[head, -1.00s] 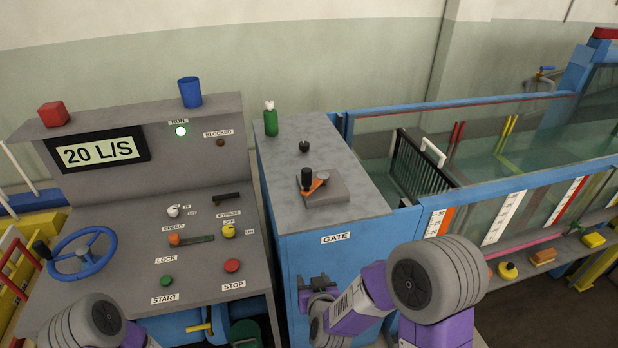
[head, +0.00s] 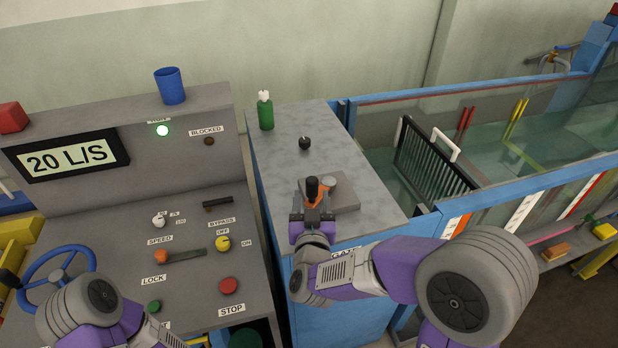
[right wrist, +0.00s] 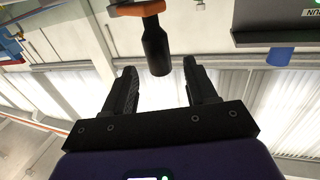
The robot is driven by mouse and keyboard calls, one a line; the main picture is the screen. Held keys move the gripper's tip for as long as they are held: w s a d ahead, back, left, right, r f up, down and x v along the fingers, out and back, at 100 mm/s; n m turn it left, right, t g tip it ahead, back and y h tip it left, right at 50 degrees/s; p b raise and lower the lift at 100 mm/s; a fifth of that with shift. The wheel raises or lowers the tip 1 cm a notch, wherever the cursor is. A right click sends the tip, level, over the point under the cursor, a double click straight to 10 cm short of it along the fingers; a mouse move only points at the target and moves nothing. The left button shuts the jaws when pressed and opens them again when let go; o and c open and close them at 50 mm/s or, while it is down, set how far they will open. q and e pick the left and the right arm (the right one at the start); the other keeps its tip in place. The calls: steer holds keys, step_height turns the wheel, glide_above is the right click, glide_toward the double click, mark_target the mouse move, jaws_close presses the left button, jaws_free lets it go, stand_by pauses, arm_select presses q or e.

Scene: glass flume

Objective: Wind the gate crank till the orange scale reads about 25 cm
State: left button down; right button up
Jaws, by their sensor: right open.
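The gate crank has an orange arm (head: 319,193) with an upright black handle (head: 312,187) and sits on a grey block (head: 346,195) on top of the gate cabinet. My right gripper (head: 312,215) is open at the near side of the handle. In the right wrist view, the black handle (right wrist: 156,45) stands between the two finger tips, with a gap on both sides. The orange scale (head: 459,225) shows partly at the near left end of the flume; its reading is too small to tell. My left gripper is out of view.
A green bottle (head: 265,111) and a black knob (head: 305,143) stand behind the crank on the cabinet top. The control desk at left has a 20 L/S display (head: 68,157) and a blue handwheel (head: 58,279). A black grille (head: 432,158) stands in the flume.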

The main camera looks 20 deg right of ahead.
mark_target(312, 189)
steer(key=shift+x, duration=2.6)
jaws_close()
